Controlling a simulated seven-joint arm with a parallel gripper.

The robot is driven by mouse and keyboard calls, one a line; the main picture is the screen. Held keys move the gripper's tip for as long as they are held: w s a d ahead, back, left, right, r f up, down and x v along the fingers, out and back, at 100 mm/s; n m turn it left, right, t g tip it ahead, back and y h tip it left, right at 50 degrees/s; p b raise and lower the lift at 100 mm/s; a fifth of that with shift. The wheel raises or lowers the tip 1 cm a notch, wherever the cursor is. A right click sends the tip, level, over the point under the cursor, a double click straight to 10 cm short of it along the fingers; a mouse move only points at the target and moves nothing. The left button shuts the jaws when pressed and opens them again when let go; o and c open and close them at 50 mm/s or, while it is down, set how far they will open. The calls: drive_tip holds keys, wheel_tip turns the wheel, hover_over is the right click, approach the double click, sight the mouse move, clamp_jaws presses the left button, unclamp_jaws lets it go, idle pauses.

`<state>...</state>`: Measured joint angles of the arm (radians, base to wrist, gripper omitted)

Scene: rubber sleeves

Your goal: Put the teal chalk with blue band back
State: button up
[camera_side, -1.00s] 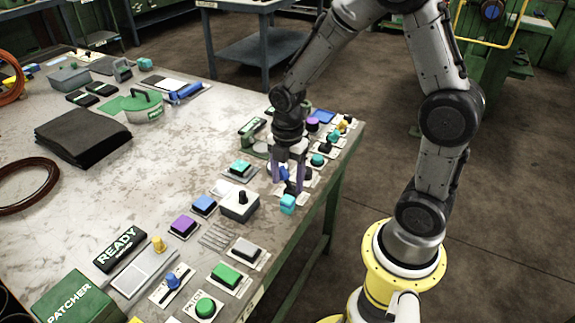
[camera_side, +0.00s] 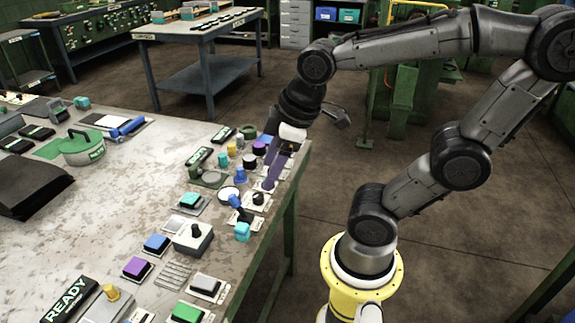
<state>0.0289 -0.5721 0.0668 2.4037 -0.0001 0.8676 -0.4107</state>
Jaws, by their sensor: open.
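My gripper (camera_side: 272,180) has purple fingers and is open. It hangs over the crowded right edge of the workbench, tilted, with its fingertips just above a small black knob on a white plate. I see nothing held between the fingers. A small teal upright piece (camera_side: 222,161) stands among the knobs to the left of my gripper. A teal block (camera_side: 242,231) sits near the bench edge, below my gripper in the picture. I cannot make out a blue band on either, so I cannot tell which is the chalk.
A blue lever (camera_side: 237,203), a blue knob (camera_side: 239,176) and a grey joystick box (camera_side: 193,238) crowd the bench's right side. A teal button (camera_side: 189,200) is nearby. The middle of the workbench (camera_side: 130,195) is clear. A green lidded pot (camera_side: 82,149) stands farther left.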

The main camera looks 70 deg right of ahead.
drive_tip(key=s+m, duration=0.2)
drive_tip(key=m, duration=0.1)
drive_tip(key=s+r+m+t, duration=0.1)
drive_tip(key=shift+s+a+r, duration=0.1)
drive_tip(key=shift+s+a, duration=0.2)
drive_tip(key=shift+s, duration=0.05)
idle(0.7)
